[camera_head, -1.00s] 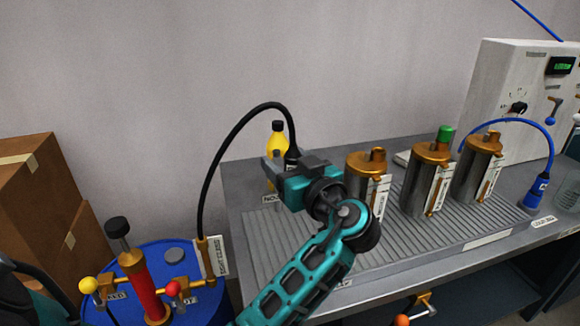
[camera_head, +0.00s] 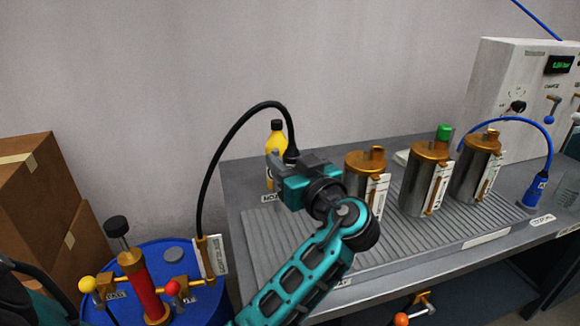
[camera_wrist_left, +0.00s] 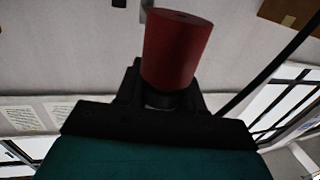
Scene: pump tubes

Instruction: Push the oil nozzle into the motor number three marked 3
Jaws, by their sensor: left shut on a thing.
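My left gripper (camera_head: 285,168) is shut on the oil nozzle (camera_head: 291,155), held above the left end of the ribbed tray. A black hose arches from the nozzle down to the blue drum. In the left wrist view, a dark red cylinder (camera_wrist_left: 177,48) sticks up between the fingers of my left gripper (camera_wrist_left: 168,98). Three metal motors with copper tops stand to the right: a left one (camera_head: 363,182), a middle one (camera_head: 425,185) with a green cap, and a right one (camera_head: 478,170). Their numbers are not legible. The nozzle is apart from all three. My right gripper is not in view.
A yellow bottle (camera_head: 277,140) stands behind my left gripper. The blue drum (camera_head: 160,255) carries a red pump (camera_head: 145,285). A blue-hosed nozzle (camera_head: 536,192) stands at the right, beside the grey control box (camera_head: 510,90). The ribbed tray (camera_head: 400,252) is bare in front of the motors.

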